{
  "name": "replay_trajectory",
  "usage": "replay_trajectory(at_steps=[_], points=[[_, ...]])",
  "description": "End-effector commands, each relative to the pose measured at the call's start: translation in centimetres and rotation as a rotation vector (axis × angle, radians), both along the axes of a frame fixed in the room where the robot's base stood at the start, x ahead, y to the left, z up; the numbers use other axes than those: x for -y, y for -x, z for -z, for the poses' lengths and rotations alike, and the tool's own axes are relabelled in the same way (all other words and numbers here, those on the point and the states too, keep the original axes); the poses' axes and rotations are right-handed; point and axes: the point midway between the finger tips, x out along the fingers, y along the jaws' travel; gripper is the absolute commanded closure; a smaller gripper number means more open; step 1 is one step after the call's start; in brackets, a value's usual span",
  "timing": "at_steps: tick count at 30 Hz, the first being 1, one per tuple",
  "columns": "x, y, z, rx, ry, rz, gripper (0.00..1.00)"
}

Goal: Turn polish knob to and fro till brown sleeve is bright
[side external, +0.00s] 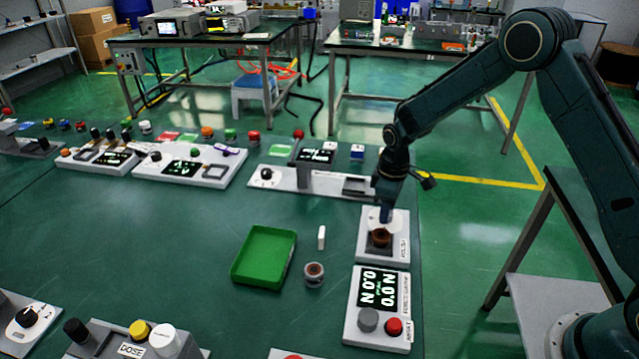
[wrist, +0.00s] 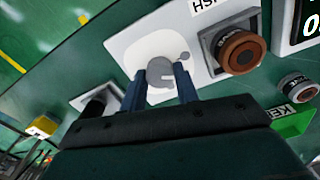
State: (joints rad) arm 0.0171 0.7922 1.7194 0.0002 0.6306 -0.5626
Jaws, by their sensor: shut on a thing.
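The polish knob (wrist: 160,70) is a round grey knob with a pale line, on a white plate in the wrist view. My gripper (wrist: 158,84) has a blue finger on each side of it and is shut on it. In the side view my gripper (side external: 385,214) points down at the polish station (side external: 398,252) and hides the knob. The brown sleeve (wrist: 238,50) stands in a dark square holder beside the knob. Its side is dull reddish brown with a dark centre; it also shows in the side view (side external: 380,238).
A grey unit with a display (side external: 377,290) and a red button (side external: 394,326) adjoins the station. A green tray (side external: 264,257), a white block (side external: 321,237) and a small ringed cylinder (side external: 314,273) stand to the left. Mat between the tray and rear panels is clear.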

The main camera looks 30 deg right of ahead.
Motion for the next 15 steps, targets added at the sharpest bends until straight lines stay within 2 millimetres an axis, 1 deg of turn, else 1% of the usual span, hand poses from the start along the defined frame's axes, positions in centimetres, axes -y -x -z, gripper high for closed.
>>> replay_trajectory(at_steps=[3,4,6,7,15], points=[[-0.03,-0.11,-0.09,0.004,-0.001,0.0,0.93],[-0.03,-0.11,-0.09,0.004,-0.001,0.0,0.66],[-0.03,-0.1,-0.08,0.003,-0.001,0.0,0.52],[-0.03,-0.09,-0.08,0.003,-0.001,0.001,0.48],[-0.01,-0.04,-0.04,0.001,-0.001,0.001,0.48]])
